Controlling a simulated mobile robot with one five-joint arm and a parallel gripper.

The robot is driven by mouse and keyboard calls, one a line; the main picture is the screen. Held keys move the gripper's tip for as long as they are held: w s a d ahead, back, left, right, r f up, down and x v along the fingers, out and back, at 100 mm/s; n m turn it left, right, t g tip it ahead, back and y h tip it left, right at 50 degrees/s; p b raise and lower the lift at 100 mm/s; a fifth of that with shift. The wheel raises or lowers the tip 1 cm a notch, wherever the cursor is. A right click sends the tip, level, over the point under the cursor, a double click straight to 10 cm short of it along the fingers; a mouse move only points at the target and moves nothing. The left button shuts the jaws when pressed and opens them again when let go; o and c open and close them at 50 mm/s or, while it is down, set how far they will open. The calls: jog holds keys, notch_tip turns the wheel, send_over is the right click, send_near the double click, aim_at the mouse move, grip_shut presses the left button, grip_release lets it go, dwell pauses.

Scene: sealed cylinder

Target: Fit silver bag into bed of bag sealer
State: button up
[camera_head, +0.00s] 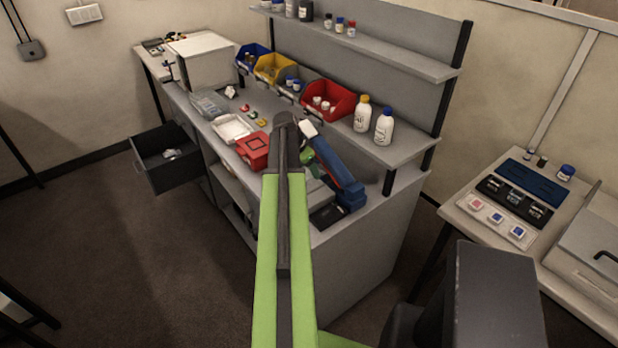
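A device with a long blue arm (335,166) lies on the bench at its right end, just right of my raised arm; it looks like the bag sealer. Its bed is partly hidden by my arm, and I cannot tell whether anything lies in it. I cannot make out the silver bag for certain. A greyish, shiny item (207,103) lies near the white box, but I cannot tell what it is. My green and dark arm reaches up the middle of the view over the bench. My gripper's fingers cannot be made out.
The bench (366,229) also holds a red box (253,150), a white tray (232,126), a white box (203,61), coloured bins and two white bottles (383,127). A dark drawer (163,169) stands open at left. A side table (478,231) is at right.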

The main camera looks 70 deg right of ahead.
jog(key=shift+f+b, duration=1.7)
jog(key=shift+f, duration=0.35)
jog(key=o, duration=1.5)
jog(key=shift+r, duration=0.1)
jog(key=shift+r+p, duration=0.35)
jog(key=shift+p, duration=0.1)
jog(key=p+v, duration=1)
jog(key=v, duration=0.1)
jog(key=shift+r+p, duration=0.35)
jog(key=shift+p, duration=0.05)
jog(key=shift+w+a, duration=0.15)
jog(key=shift+w, duration=0.05)
